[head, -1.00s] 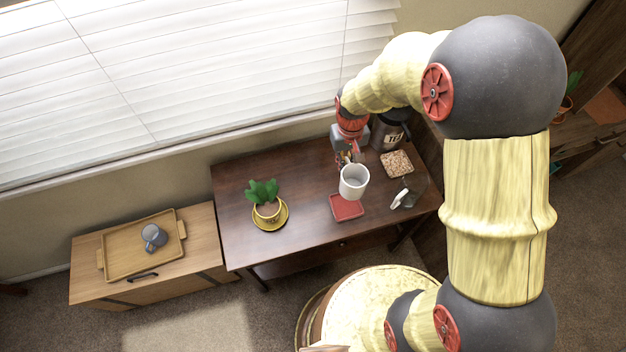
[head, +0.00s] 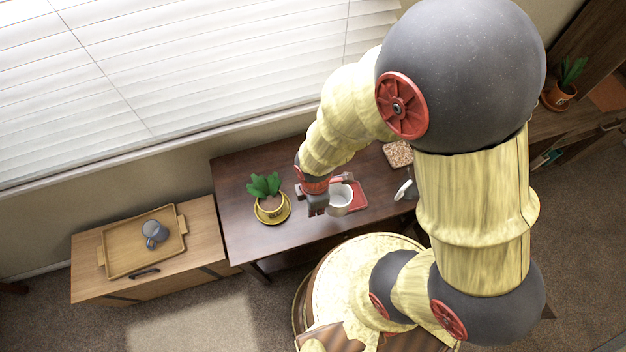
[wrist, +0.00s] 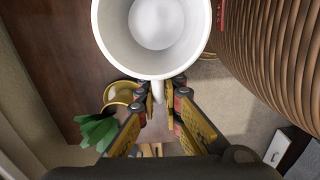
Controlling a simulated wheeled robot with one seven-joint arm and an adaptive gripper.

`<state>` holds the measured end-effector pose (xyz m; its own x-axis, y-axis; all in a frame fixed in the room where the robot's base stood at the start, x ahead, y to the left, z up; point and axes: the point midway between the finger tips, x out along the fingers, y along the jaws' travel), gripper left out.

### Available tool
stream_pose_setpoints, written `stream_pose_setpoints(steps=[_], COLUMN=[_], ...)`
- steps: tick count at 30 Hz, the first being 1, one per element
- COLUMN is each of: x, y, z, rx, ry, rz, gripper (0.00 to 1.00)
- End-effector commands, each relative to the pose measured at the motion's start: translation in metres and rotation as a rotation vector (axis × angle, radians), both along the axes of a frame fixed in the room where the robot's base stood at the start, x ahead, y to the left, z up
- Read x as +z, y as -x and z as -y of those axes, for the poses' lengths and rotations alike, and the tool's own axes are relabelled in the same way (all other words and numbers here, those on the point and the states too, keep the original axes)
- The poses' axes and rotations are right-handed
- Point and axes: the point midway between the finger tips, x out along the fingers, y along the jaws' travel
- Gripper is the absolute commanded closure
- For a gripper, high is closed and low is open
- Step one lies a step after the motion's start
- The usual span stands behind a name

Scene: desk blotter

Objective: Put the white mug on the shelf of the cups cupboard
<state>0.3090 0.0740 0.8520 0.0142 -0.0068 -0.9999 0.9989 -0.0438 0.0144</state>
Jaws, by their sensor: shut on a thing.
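The white mug (head: 341,199) is upright and appears empty, held above the dark desk (head: 246,185) near its front edge. My gripper (head: 329,200) is shut on it. In the wrist view the mug (wrist: 152,28) fills the top middle, and my gripper's fingers (wrist: 161,97) close on its handle. No open cupboard shelf shows clearly; I cannot tell which piece of furniture is the cups cupboard. A low wooden cabinet (head: 205,225) with a dark handle stands left of the desk.
A potted plant on a yellow saucer (head: 286,213) stands left of the mug. A red coaster (head: 359,203) lies behind the mug to the right. The cabinet bears a tray (head: 110,262) with a blue-grey mug (head: 154,232). A cork-like mat (head: 398,154) lies at the back right.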

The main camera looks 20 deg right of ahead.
Motion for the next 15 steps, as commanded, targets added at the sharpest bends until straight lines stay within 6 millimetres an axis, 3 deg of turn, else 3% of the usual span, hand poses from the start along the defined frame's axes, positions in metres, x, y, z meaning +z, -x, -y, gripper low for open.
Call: stream_pose_setpoints(steps=[11, 15], x=[-0.04, -0.066], y=[-0.08, -0.1], z=[-0.017, -0.022], rx=[-0.001, -0.002], ry=[0.0, 0.001], rz=[-0.001, -0.003], gripper=[1.0, 1.0])
